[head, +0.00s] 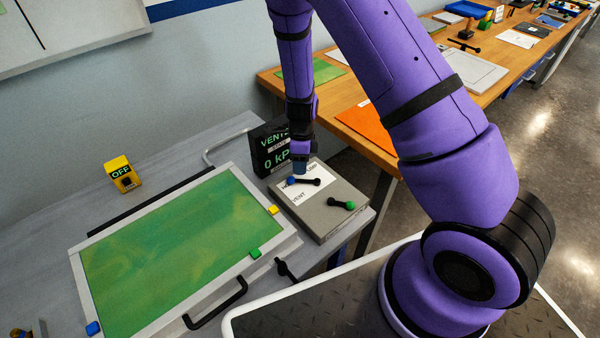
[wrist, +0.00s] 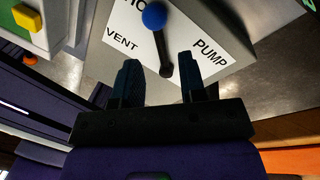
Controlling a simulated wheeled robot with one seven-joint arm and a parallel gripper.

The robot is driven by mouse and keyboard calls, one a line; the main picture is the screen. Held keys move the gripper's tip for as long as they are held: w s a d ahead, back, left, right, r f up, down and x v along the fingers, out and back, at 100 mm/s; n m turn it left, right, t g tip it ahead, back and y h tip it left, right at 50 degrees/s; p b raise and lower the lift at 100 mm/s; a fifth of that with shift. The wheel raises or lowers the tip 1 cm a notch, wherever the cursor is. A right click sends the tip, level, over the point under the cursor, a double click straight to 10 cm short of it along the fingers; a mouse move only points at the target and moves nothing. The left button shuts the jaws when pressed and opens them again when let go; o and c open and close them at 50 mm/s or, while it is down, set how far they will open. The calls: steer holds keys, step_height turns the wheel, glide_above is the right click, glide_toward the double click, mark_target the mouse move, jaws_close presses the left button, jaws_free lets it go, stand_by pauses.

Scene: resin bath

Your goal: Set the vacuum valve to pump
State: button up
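The vacuum valve is a black lever (head: 305,181) with a blue ball knob (head: 291,181), on a white label on a grey box (head: 332,222). In the wrist view the lever (wrist: 161,48) points up from its pivot, with its blue knob (wrist: 154,15) at the partly cut-off middle marking, between VENT on the left and PUMP (wrist: 210,53) on the right. My gripper (wrist: 159,65) is open, its two dark fingers apart on either side of the lever's pivot end. In the head view my gripper (head: 300,168) is just above the knob and label; contact cannot be told.
A black display (head: 270,148) behind the box reads VENT, partly hidden, and 0 kPa. A second lever with a green knob (head: 350,205) is on the same box. A green-covered bath (head: 170,250) lies left, with a yellow OFF box (head: 123,174) behind it.

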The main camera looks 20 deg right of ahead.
step_height(320, 180, up, 6)
steer(key=w, duration=0.1)
steer(key=shift+d+r, duration=0.25)
steer(key=shift+w, duration=0.1)
